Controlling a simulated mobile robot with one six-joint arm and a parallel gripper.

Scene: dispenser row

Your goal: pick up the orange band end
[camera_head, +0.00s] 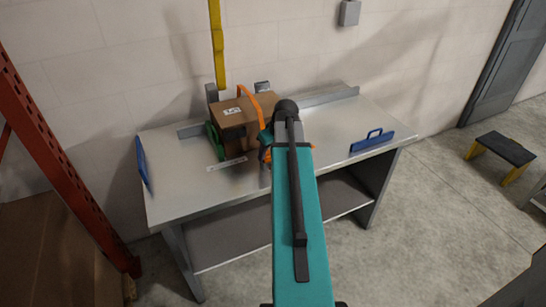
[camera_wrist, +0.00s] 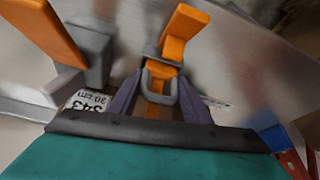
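An orange band (camera_head: 252,102) arches up beside the cardboard box (camera_head: 262,108) on the grey workbench (camera_head: 185,190). More orange (camera_head: 266,154) shows low at the left of my teal arm. My arm hides what lies behind its far end. In the wrist view, my gripper (camera_wrist: 165,80) has dark sides that converge on a grey ring-shaped part. An orange piece (camera_wrist: 183,32) rises from this part. I cannot tell whether it is the band end or whether it is held. A second orange piece (camera_wrist: 45,30) stands at the left beside a grey block.
A green reel (camera_head: 214,141) stands left of the box. A yellow upright (camera_head: 217,45) rises behind it. The bench's left part is clear. A step stool (camera_head: 503,150) stands on the right.

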